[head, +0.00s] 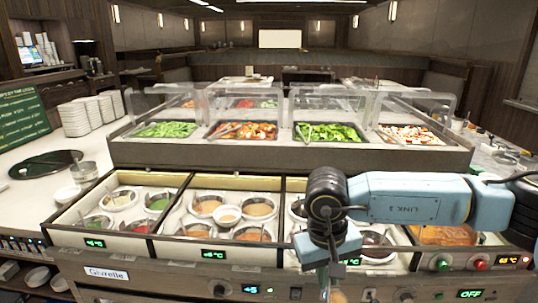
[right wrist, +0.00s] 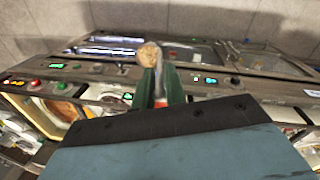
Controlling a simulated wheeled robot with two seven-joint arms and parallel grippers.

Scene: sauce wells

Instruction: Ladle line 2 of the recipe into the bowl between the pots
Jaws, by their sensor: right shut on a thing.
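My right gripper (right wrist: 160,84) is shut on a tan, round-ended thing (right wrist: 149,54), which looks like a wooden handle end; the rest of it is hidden. In the head view this gripper hangs at the lower edge, in front of the counter. Several round pots of sauce sit in the wells, with an orange-brown one (head: 258,207) and a green one (head: 158,202) among them. A small bowl (head: 227,215) sits between pots in the middle well. The green recipe board (head: 22,112) stands at left; its lines are too small to read. My left gripper is out of view.
My right arm covers part of the right-hand wells. A salad bar with clear guards (head: 290,155) stands behind the wells. Stacked white bowls (head: 75,118) and a dark round plate (head: 45,164) are at left. A wide orange pan (head: 442,235) is at right.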

